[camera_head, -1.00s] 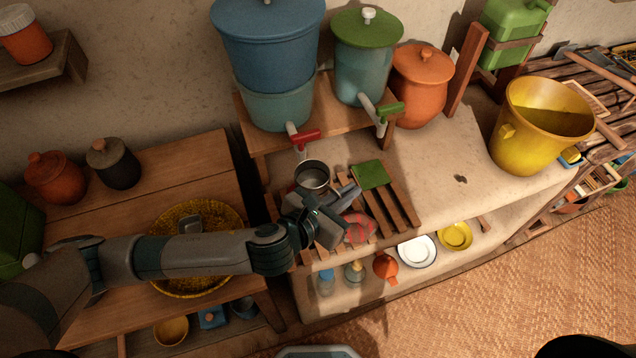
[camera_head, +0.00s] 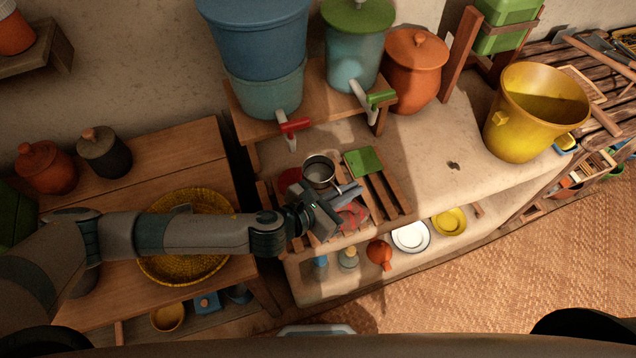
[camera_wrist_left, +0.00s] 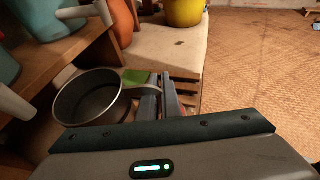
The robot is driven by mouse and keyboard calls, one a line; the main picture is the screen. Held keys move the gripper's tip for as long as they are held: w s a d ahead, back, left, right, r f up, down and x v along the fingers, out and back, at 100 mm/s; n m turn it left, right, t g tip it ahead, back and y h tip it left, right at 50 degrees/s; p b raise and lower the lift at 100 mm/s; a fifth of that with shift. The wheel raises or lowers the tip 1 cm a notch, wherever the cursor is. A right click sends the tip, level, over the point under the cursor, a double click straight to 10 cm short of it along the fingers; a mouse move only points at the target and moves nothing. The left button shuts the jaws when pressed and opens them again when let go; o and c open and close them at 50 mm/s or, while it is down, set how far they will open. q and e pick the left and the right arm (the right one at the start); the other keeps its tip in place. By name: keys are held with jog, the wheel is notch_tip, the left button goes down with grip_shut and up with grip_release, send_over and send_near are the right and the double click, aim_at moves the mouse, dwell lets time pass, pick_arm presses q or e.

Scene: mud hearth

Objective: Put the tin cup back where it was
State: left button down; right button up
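The tin cup (camera_head: 319,170) is a small grey metal cup, upright at the slatted wooden rack below the taps. My left gripper (camera_head: 347,190) is at its right side, with its fingers close together at the cup's handle, and appears shut on it. In the left wrist view the cup (camera_wrist_left: 88,98) shows large, its handle reaching to the fingers (camera_wrist_left: 162,100). Whether its base touches the slats is hidden. A red disc (camera_head: 289,180) lies on the rack just left of the cup. A second red striped disc (camera_head: 351,215) is partly under the gripper. My right gripper is not in view.
A red tap (camera_head: 293,126) and a green tap (camera_head: 380,97) jut out above the rack. A green square pad (camera_head: 362,162) lies on the slats right of the cup. The counter (camera_head: 440,150) is bare toward the yellow bucket (camera_head: 535,115).

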aim_at(323, 179)
pick_arm(q)
jog(key=w+a+f, duration=0.1)
jog(key=w+a, duration=0.1)
jog(key=w+a+f, duration=0.1)
jog(key=w+f, duration=0.1)
jog(key=w+a+f, duration=0.2)
jog(key=shift+w+a+p, duration=0.15)
jog(key=shift+a+p, duration=0.15)
jog(key=shift+p, duration=0.05)
jog(key=shift+w+a+f, duration=0.15)
jog(key=shift+w, duration=0.05)
notch_tip(323, 179, down, 2)
jog(key=shift+f+p, duration=0.35)
jog(key=shift+f, duration=0.45)
jog(key=shift+f, duration=0.2)
